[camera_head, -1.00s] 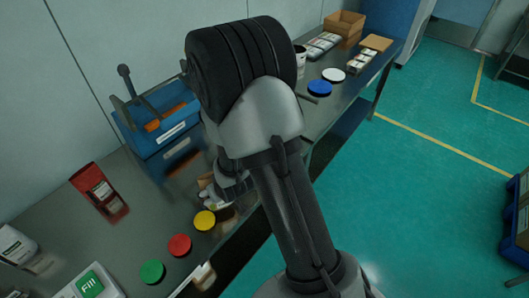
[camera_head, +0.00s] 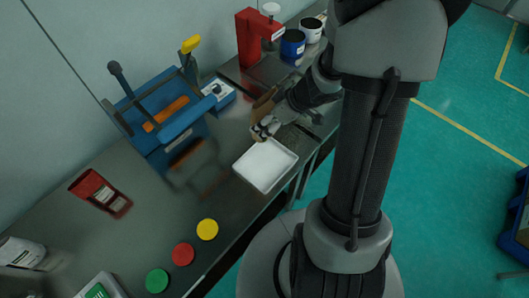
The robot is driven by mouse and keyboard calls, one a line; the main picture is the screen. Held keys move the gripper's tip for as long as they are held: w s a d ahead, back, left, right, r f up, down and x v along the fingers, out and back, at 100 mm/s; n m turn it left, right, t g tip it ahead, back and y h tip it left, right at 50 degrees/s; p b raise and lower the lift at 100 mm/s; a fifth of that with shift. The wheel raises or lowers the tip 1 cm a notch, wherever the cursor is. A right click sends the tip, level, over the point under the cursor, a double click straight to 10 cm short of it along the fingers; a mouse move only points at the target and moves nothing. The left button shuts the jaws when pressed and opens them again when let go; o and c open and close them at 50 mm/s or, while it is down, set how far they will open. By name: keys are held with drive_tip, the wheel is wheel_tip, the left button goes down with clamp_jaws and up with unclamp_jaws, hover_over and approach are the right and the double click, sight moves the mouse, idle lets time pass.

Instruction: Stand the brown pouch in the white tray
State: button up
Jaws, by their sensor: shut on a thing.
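The white tray (camera_head: 264,166) lies on the grey bench in the middle of the view, and it looks empty. The pouch is partly hidden by my gripper and wrist. It is tilted and appears above the bench behind the tray. I cannot tell how high it is.
A blue sealing frame (camera_head: 165,115) and a red stand (camera_head: 250,35) stand along the wall. A red pouch (camera_head: 92,187) lies at left. Yellow (camera_head: 207,229), red (camera_head: 182,254) and green (camera_head: 157,280) discs line the front edge. Blue (camera_head: 292,45) and dark (camera_head: 311,30) tubs stand behind.

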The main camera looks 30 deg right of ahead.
wheel_tip(320, 180, down, 20)
drive_tip(key=b, duration=1.3)
drive_tip(key=shift+s+r, duration=0.15)
drive_tip(key=shift+r, duration=0.05)
drive_tip(key=shift+f, duration=0.2)
drive_tip(key=o, duration=1.2)
drive_tip(key=shift+o, duration=0.2)
